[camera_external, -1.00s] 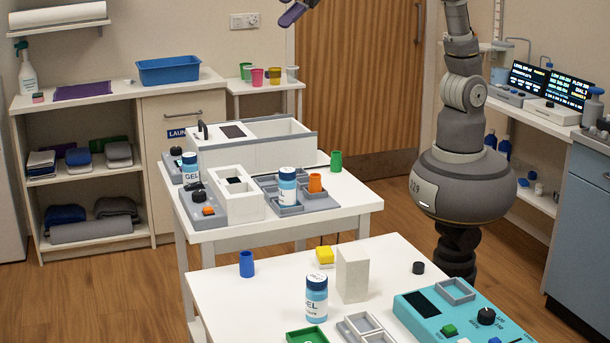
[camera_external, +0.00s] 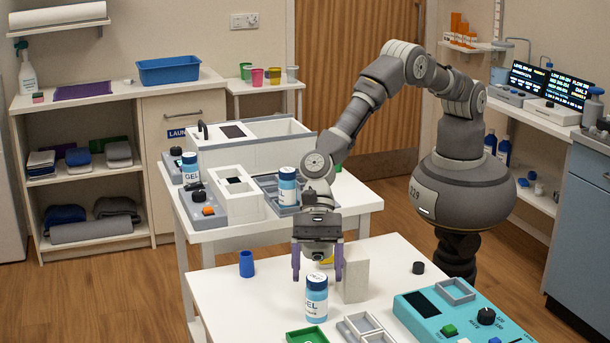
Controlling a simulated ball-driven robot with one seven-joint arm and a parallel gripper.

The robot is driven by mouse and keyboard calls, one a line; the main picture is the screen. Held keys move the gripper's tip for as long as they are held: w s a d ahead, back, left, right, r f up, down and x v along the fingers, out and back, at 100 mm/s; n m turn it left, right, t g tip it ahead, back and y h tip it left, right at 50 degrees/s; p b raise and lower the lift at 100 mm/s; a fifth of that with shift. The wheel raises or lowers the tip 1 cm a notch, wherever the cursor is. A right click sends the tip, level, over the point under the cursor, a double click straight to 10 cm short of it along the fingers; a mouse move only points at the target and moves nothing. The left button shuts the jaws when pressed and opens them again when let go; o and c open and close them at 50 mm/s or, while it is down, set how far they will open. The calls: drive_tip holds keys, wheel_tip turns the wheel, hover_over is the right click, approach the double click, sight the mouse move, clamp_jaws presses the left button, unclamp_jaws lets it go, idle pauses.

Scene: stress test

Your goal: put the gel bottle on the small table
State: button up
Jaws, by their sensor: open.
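Two similar gel bottles stand on the middle white table (camera_external: 345,196): one in a grey tray (camera_external: 288,190), the other at the left end (camera_external: 190,170). A small white table (camera_external: 264,87) with several coloured cups stands by the back wall. Which table the task means is not clear.
A white block (camera_external: 355,278) stands close to the right of my gripper.

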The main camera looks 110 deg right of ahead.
sight(316, 292)
drive_tip(key=b+x, duration=0.2)
drive_tip(key=x, duration=0.2)
drive_tip(key=shift+f, duration=0.3)
drive_tip(key=shift+w+a+f, duration=0.2)
drive_tip(key=shift+a, duration=0.1)
